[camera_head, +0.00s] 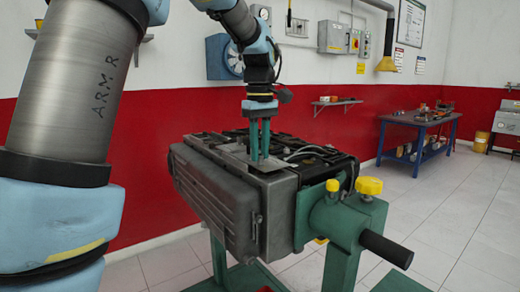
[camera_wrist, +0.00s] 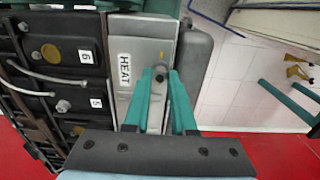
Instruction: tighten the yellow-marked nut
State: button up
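My gripper (camera_head: 260,158) points straight down at the metal plate on top of the engine trainer (camera_head: 215,200). In the wrist view my gripper's two green fingers (camera_wrist: 160,76) stand a small gap apart. Their tips are at a small round dark fastener (camera_wrist: 160,72) on the grey metal plate (camera_wrist: 150,45) beside the "HEAT" label (camera_wrist: 124,70). I cannot tell whether the fingers touch or hold it. No yellow mark shows on it. Another small metal bolt or stud (camera_wrist: 154,120) shows between the fingers, closer to the palm.
Black covers labelled 6 and 5 (camera_wrist: 88,56), with hoses and a brass-coloured cap (camera_wrist: 51,53), lie left of the plate. The green stand (camera_head: 340,220) carries yellow knobs (camera_head: 368,186) and a black handle (camera_head: 386,248). A blue workbench (camera_head: 420,122) stands farther back; open floor lies right.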

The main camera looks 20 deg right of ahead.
grip_shut()
